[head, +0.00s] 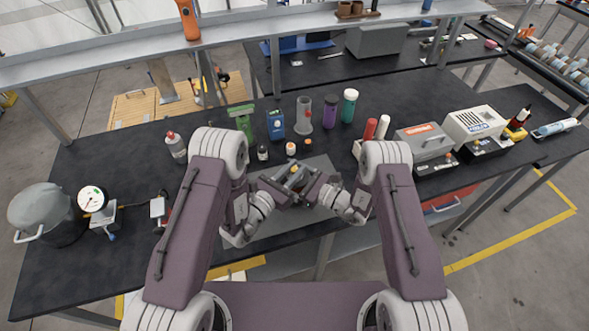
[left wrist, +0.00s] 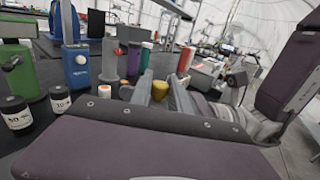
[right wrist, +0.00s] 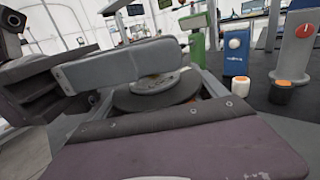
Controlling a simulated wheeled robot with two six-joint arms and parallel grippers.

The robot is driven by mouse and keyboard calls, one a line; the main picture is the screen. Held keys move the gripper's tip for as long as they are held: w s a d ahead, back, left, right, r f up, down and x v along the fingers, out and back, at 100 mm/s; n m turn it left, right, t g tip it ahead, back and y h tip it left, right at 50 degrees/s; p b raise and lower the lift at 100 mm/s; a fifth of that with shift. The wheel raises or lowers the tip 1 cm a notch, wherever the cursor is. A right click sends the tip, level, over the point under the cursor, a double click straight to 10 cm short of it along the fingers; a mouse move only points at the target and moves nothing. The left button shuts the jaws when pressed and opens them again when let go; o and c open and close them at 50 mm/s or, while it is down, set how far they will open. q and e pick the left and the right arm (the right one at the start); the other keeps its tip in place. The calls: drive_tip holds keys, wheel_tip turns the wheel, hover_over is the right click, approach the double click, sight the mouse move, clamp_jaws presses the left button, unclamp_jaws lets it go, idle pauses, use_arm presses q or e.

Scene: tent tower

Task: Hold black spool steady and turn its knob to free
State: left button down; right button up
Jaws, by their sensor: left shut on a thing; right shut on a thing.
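The black spool (right wrist: 150,97) shows in the right wrist view as a dark round disc with a grey hub, between the fingers of my right gripper (right wrist: 165,78). In the left wrist view a brass-coloured knob (left wrist: 178,97) stands at the fingers of my left gripper (left wrist: 162,90). In the head view my left gripper (head: 285,184) and right gripper (head: 312,186) meet from both sides over a grey mat (head: 322,165). Both are shut. The fingers hide most of the spool, and the exact contact is hard to see.
Small bottles (head: 291,149) stand just behind the grippers, with a blue box (head: 275,124), a green device (head: 242,118) and a purple bottle (head: 330,111) farther back. Red-handled tools (head: 370,129) stand to the right.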

sight(295, 169)
use_arm(q)
drive_tip(key=shift+n+t+y, duration=0.3)
drive_tip(key=shift+y, duration=0.1)
drive_tip(key=c, duration=1.2)
unclamp_jaws()
drive_tip(key=shift+c, duration=0.2)
drive_tip(key=shift+r, duration=0.1)
wheel_tip(295, 169, up, 10)
drive_tip(key=shift+f, duration=0.1)
